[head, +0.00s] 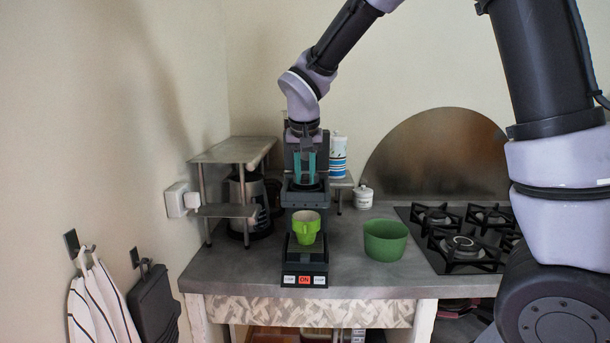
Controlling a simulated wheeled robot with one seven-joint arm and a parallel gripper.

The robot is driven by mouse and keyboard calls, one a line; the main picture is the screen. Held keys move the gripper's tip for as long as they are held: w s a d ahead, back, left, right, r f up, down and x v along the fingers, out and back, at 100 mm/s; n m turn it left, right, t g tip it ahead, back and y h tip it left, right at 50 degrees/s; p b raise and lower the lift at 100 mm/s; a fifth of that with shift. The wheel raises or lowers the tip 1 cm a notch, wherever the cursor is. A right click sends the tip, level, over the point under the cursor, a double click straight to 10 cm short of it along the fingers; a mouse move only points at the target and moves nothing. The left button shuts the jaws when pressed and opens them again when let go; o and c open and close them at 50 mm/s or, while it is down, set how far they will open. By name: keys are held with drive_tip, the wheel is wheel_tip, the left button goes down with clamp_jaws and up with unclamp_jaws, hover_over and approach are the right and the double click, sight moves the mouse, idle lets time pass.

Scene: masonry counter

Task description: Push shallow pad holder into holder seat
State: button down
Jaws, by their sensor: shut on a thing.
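The dark coffee machine (305,268) stands at the counter's front edge. Its holder seat (305,199) is the dark block at mid-height, above a green mug (306,228) on the machine's lower platform. My gripper (305,175) points down over the seat, its teal fingers shut on the shallow pad holder (305,186). The holder is dark and small, and shows only as a thin shape at the fingertips, at the top of the seat. I cannot tell how deep it sits or whether it touches the seat, as dark parts blend together.
A green bowl (385,240) stands right of the machine, with a gas hob (464,243) beyond. A small shelf (232,151) with a dark appliance under it is on the left. A blue-white canister (338,160) and a white jar (363,196) stand behind.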

drive_tip(key=shift+f, duration=1.55)
drive_tip(key=c, duration=0.6)
unclamp_jaws()
drive_tip(key=shift+r, duration=0.1)
drive_tip(key=v, duration=1)
drive_tip(key=shift+s+r, duration=0.1)
drive_tip(key=shift+r, duration=0.2)
drive_tip(key=shift+d, duration=0.15)
